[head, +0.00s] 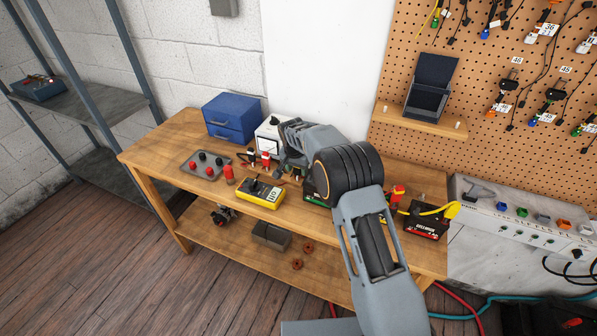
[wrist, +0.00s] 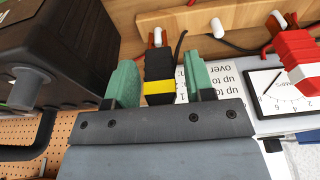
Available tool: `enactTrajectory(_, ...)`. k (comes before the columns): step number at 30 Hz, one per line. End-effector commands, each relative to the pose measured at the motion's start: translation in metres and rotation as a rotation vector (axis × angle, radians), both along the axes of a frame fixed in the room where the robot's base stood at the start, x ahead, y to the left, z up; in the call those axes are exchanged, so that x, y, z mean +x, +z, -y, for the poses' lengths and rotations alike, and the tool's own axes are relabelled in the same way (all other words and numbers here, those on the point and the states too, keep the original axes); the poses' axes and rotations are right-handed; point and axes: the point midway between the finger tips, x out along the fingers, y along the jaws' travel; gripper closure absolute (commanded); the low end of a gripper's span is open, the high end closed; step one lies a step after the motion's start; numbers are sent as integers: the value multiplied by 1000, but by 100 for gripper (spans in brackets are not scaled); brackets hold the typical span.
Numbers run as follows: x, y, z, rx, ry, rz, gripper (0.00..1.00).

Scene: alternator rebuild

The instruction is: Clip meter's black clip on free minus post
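My gripper (wrist: 163,75) shows two green fingers in the wrist view. They stand on either side of a black clip with a yellow band (wrist: 159,86). A narrow gap shows between the clip and the right finger, so the fingers look open around it. The clip is at the wooden rail, with a dark lead close by. The yellow meter (head: 261,192) lies on the bench in the head view. My arm hides the gripper there. I cannot make out which post is the free minus post.
A red and white clip (wrist: 296,55) is at the right in the wrist view, by a white dial (wrist: 287,92). A wooden rail (wrist: 195,19) with white pegs runs behind. A dark box (wrist: 55,45) stands close at left. The blue drawer box (head: 231,117) is at the bench's back.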

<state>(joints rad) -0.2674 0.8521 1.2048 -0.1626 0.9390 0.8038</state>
Motion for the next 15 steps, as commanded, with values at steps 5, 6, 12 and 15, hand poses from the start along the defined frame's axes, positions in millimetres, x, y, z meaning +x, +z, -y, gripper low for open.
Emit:
enactTrajectory(5, 0, 0, 0, 0, 0, 0, 69)
enactTrajectory(6, 0, 0, 0, 0, 0, 0, 73)
enactTrajectory(12, 0, 0, 0, 0, 0, 0, 84)
enactTrajectory(15, 0, 0, 0, 0, 0, 0, 84)
